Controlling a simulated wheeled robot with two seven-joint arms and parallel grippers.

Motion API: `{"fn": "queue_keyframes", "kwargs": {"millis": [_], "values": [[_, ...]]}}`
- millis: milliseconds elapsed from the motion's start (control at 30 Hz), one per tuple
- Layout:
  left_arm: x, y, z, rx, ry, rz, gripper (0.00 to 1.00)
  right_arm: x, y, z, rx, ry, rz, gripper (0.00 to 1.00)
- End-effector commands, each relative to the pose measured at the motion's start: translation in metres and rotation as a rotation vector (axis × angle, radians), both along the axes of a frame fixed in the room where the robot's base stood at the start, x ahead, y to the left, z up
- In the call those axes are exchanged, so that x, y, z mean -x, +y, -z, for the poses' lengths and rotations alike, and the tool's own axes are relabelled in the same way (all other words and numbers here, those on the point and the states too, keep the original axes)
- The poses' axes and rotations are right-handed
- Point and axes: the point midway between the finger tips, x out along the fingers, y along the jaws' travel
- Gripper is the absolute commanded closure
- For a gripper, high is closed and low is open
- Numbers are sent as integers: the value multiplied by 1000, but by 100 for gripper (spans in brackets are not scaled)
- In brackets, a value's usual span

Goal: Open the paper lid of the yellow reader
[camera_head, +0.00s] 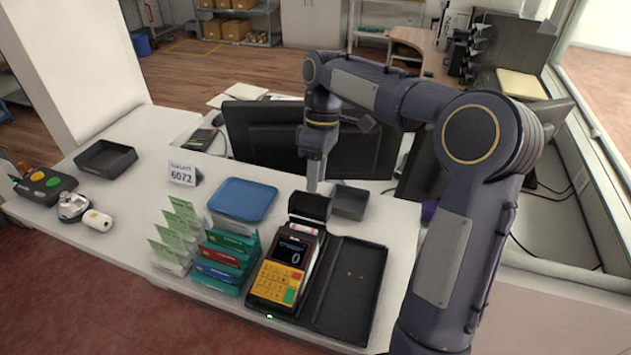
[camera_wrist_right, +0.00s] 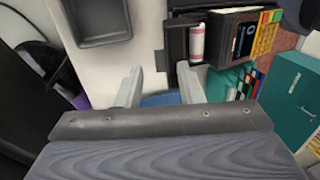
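The card reader with yellow keys (camera_head: 272,281) stands at the front of the counter, its dark screen showing 0. Its dark paper lid (camera_head: 309,206) stands raised at the back end, and a white paper roll (camera_head: 302,229) shows in the open bay. The wrist view also shows the lid (camera_wrist_right: 177,42), the roll (camera_wrist_right: 197,42) and part of the reader (camera_wrist_right: 238,38). My right gripper (camera_head: 313,187) points down at the lid's far side; in the wrist view its two fingers (camera_wrist_right: 160,88) are apart with nothing between them. I cannot tell whether a finger touches the lid. My left gripper is out of view.
A black open tray (camera_head: 350,292) lies right of the reader. Card holders (camera_head: 222,262) and green leaflets (camera_head: 177,237) stand left. A blue tray (camera_head: 243,199), a small grey tray (camera_head: 350,201) and a monitor (camera_head: 262,140) are behind.

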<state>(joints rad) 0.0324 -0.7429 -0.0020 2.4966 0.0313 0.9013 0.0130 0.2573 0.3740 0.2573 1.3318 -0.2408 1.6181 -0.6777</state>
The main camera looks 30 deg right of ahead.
Motion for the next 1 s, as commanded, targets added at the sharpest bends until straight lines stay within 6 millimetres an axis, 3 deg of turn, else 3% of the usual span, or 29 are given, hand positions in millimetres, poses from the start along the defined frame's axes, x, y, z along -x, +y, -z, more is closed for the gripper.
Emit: {"fn": "queue_keyframes", "kwargs": {"millis": [200,467,733,1000], "values": [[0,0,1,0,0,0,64,3,4,17,1,-1,0,66],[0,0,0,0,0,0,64,3,4,18,1,-1,0,66],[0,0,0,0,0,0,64,3,4,18,2,-1,0,100],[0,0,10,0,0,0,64,9,11,14,85,-76,-5,100]]}}
